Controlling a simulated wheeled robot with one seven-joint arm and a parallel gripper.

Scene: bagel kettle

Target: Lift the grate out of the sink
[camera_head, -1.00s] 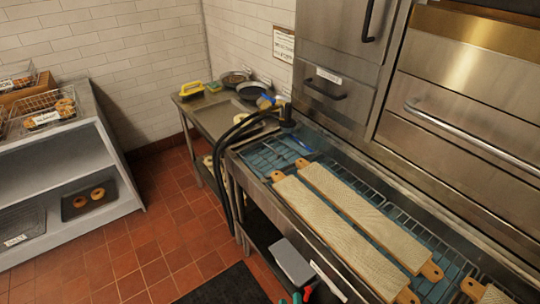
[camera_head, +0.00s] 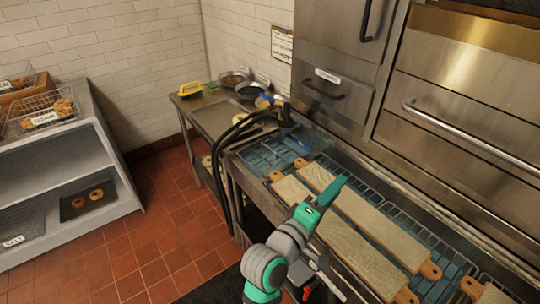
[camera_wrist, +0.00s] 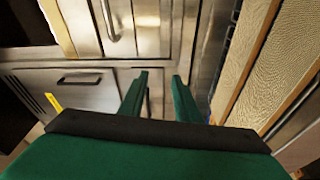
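The sink (camera_head: 372,291) is a long steel trough along the wall, with a blue interior. A wire grate (camera_head: 437,240) shows in it as dark thin bars beside and between burlap-covered wooden boards (camera_head: 365,222). Much of the grate is hidden by the boards and my arm. My gripper (camera_head: 335,188), teal, is above the boards at the middle of the sink in the head view. In the wrist view its two fingers (camera_wrist: 161,77) are apart with nothing between them.
Steel ovens (camera_head: 470,90) with bar handles rise behind the sink. Black hoses (camera_head: 226,150) loop over its far end, next to a counter (camera_head: 205,108) with pans and a yellow item. A shelf unit (camera_head: 70,150) with bagels stands left. Red floor between is clear.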

